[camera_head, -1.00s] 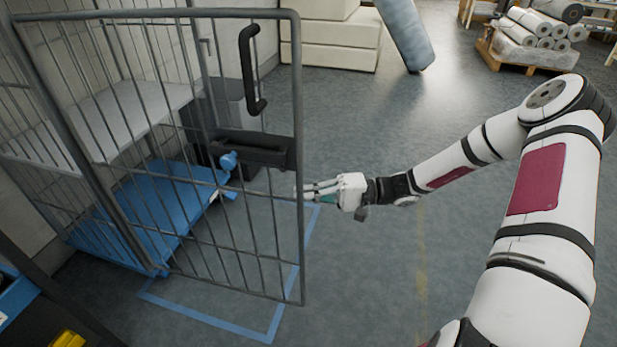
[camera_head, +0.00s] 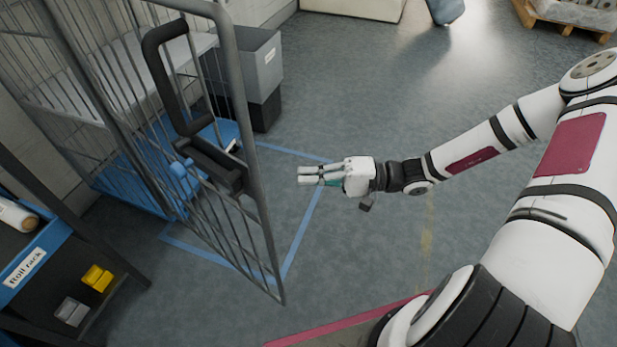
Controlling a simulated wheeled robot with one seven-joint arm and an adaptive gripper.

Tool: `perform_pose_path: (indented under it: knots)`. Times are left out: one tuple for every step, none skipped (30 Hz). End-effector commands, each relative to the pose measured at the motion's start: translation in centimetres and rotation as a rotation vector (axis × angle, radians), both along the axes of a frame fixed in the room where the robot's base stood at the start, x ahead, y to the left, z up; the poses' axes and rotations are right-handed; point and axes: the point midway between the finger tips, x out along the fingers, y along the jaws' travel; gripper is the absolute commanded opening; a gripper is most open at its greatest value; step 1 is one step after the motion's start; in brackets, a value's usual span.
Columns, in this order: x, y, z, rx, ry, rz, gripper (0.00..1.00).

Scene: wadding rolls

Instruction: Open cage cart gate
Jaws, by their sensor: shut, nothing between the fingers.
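The cage cart (camera_head: 100,84) stands at the left, with grey wire sides and a blue base. Its barred gate (camera_head: 236,222) is swung out from the cart toward me, with its free edge nearest the middle of the view. A black handle (camera_head: 157,75) and a dark latch box (camera_head: 212,163) sit on the gate. My gripper (camera_head: 300,176) is shut and empty. It points left and is apart from the gate's edge, a short way to its right in the picture.
A grey and black bin (camera_head: 258,72) stands behind the gate. A shelf labelled "Roll rack" (camera_head: 25,268) is at the lower left, holding a roll and small yellow and grey bins. A pallet (camera_head: 560,18) is at the far right. The middle floor is clear.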

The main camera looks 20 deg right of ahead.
Motion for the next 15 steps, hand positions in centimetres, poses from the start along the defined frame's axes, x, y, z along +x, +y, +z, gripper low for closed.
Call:
perform_pose_path:
  knots:
    - [0.4,-0.3,0.0,-0.001,-0.002,0.0,0.0]
    - [0.7,-0.5,0.0,-0.002,-0.003,0.001,0.0]
    - [1.1,-0.8,-0.1,-0.003,-0.002,0.003,0.0]
    - [1.4,-1.0,-0.1,-0.004,-0.003,0.004,0.0]
    - [1.7,-1.2,-0.1,-0.003,-0.003,0.006,0.0]
    - [1.2,-2.1,0.0,-0.002,0.001,0.003,0.0]
    - [0.7,-2.7,0.1,-0.002,0.001,0.002,0.0]
    - [0.3,-3.3,0.1,-0.002,0.001,0.001,0.0]
    - [-0.3,-3.9,0.1,-0.002,0.001,0.003,0.0]
    - [-0.6,-4.5,0.1,-0.002,0.001,0.001,0.0]
    - [-1.0,-5.0,0.1,-0.002,0.001,0.002,0.0]
    - [-1.5,-5.7,0.1,-0.002,0.001,0.003,0.0]
    - [-1.8,-6.2,0.1,-0.002,0.001,0.002,0.0]
    - [-2.2,-6.6,0.1,-0.002,0.0,0.003,0.0]
    - [-2.6,-7.1,0.1,-0.002,0.001,0.003,0.0]
